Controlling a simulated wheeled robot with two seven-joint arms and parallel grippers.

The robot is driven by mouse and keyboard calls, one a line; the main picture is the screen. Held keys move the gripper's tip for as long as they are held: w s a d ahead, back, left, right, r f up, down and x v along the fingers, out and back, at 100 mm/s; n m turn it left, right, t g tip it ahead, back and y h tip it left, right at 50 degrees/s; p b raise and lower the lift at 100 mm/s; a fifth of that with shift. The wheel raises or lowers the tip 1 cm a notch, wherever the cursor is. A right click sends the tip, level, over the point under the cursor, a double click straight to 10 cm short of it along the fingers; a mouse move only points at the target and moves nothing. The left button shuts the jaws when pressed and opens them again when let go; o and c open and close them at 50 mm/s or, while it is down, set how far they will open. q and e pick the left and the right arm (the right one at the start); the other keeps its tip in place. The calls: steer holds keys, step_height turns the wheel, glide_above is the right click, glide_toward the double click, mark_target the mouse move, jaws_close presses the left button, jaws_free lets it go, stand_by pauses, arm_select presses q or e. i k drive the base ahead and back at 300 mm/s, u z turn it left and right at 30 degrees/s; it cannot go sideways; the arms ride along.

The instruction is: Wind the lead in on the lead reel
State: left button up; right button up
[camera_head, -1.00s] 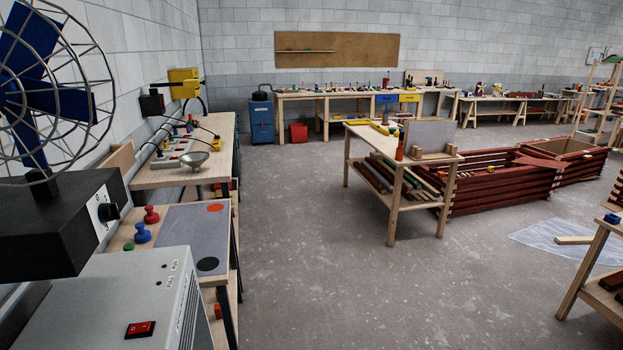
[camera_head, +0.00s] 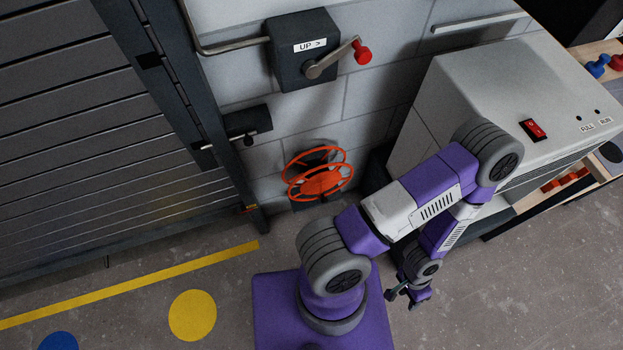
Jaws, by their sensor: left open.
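The lead reel (camera_head: 318,181) is orange, with two spoked rims, and sits low against the grey block wall, near the middle of the head view. I cannot make out a lead on it or on the floor, nor its crank. My left gripper (camera_head: 401,298) is open and empty. It hangs low, below and to the right of the reel and well apart from it. My purple and white left arm passes in front of the wall to the right of the reel. My right gripper is out of view.
A dark wall box (camera_head: 304,52) marked "UP >" has a crank with a red knob (camera_head: 362,53) above the reel. A slatted shutter (camera_head: 105,140) stands at left. A grey cabinet (camera_head: 480,75) with a red switch is at right. Floor at lower left is clear, with painted markings.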

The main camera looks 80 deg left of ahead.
mark_target(318, 179)
steer(key=u, duration=0.9)
steer(key=k, duration=1.2)
steer(key=u, duration=0.4)
steer(key=i, duration=0.8)
steer(key=z, duration=0.15)
